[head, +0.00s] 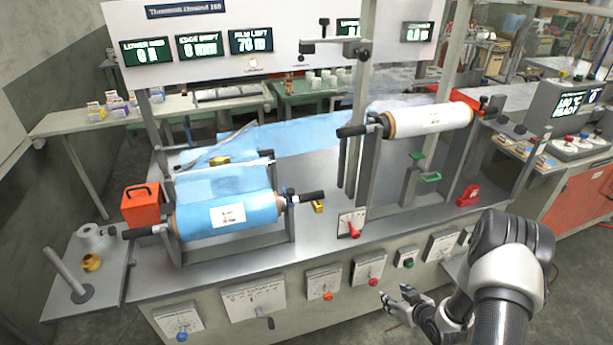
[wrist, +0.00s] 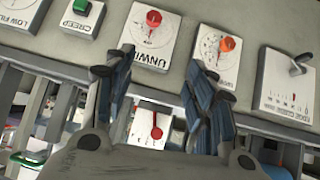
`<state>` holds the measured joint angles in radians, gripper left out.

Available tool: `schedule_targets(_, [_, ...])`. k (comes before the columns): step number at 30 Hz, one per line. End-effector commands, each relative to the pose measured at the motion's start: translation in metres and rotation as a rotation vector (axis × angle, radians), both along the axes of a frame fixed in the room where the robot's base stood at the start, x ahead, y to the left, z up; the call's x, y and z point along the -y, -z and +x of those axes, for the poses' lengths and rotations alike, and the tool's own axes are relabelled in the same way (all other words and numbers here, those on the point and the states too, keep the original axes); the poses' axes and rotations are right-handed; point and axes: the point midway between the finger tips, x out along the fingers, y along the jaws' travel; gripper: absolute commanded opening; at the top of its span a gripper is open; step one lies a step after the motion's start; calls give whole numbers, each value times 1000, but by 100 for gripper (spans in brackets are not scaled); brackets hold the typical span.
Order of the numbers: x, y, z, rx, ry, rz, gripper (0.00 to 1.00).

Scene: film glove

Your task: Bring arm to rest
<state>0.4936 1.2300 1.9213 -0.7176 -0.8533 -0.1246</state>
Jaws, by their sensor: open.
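My gripper (head: 405,302) is in front of the machine's front panel, at the lower right of the head view. Its two fingers are apart and nothing is between them. In the wrist view my gripper (wrist: 165,85) also shows open, with its dark, blue-padded fingers pointing toward the panel. A plate with a red knob (wrist: 153,18) and a plate with an orange knob (wrist: 227,44) lie beyond the fingertips. My arm reaches in from the bottom right of the head view.
The film machine holds a blue film roll (head: 228,214) at left and a white roll (head: 430,119) at right. The front panel carries a green button (head: 408,263), a red knob (head: 373,282) and an orange knob (head: 327,296). An orange box (head: 141,208) stands at left. Floor shows at the lower right.

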Motion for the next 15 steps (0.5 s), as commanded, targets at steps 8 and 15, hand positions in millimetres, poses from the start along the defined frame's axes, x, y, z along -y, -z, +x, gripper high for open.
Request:
schedule_targets(8, [17,-148,28,-98,93,-167,51])
schedule_targets(15, [1,-265,-3,-172,202,-219,51])
